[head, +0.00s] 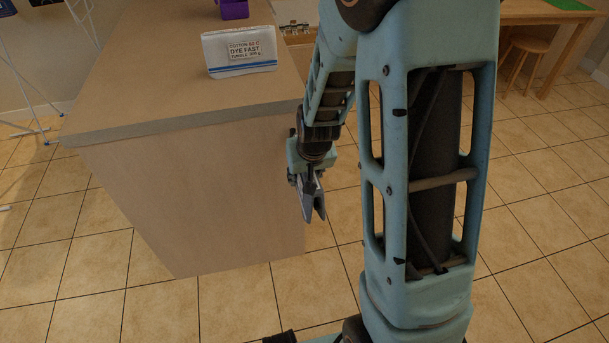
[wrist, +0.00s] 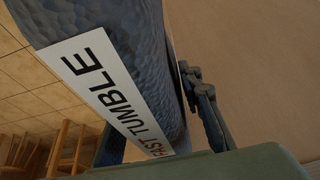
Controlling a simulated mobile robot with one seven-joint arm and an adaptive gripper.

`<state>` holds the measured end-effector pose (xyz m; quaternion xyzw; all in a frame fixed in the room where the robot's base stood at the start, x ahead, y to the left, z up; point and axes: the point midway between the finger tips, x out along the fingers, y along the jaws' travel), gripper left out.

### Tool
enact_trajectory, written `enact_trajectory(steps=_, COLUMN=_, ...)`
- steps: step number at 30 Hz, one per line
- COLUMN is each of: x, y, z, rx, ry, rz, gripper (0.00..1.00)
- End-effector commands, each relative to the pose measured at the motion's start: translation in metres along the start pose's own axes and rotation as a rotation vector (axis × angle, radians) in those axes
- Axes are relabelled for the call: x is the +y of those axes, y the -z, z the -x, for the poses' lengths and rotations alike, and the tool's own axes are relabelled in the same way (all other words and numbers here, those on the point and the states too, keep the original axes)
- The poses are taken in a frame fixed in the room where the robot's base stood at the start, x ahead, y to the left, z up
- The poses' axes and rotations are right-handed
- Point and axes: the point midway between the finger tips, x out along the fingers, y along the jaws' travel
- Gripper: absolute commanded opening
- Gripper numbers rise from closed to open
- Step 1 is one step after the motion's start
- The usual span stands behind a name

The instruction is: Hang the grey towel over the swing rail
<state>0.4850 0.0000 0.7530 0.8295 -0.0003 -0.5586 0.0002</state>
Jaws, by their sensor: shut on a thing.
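My gripper (head: 312,192) hangs just right of the counter's end panel, below the top, pointing down. In the wrist view a grey-blue, dimpled cloth, the grey towel (wrist: 140,45), fills the space between the fingers, and my gripper is shut on it. A white label reading "FAST TUMBLE" runs along the towel. In the head view only a small grey piece shows at the fingertips, and I cannot separate towel from fingers there. I cannot make out the swing rail in either view.
A wooden counter (head: 150,110) stands at left, close to my gripper. On it lie a white labelled folded cloth (head: 240,62) and a purple object (head: 233,9). A white and blue rack (head: 25,85) stands far left. A stool (head: 526,55) and table are back right. Tiled floor is open at right.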

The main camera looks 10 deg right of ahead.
Motion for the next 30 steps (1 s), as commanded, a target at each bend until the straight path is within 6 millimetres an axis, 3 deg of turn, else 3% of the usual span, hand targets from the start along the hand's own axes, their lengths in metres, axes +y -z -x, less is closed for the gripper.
enact_trajectory(steps=26, x=0.000, y=-0.010, z=-0.026, rx=0.001, ry=0.000, rz=0.000, gripper=0.00)
enact_trajectory(steps=27, x=0.000, y=-0.009, z=-0.024, rx=0.001, ry=0.000, rz=0.000, gripper=0.36)
enact_trajectory(steps=30, x=0.000, y=-0.009, z=-0.024, rx=0.001, ry=0.000, rz=0.000, gripper=0.47)
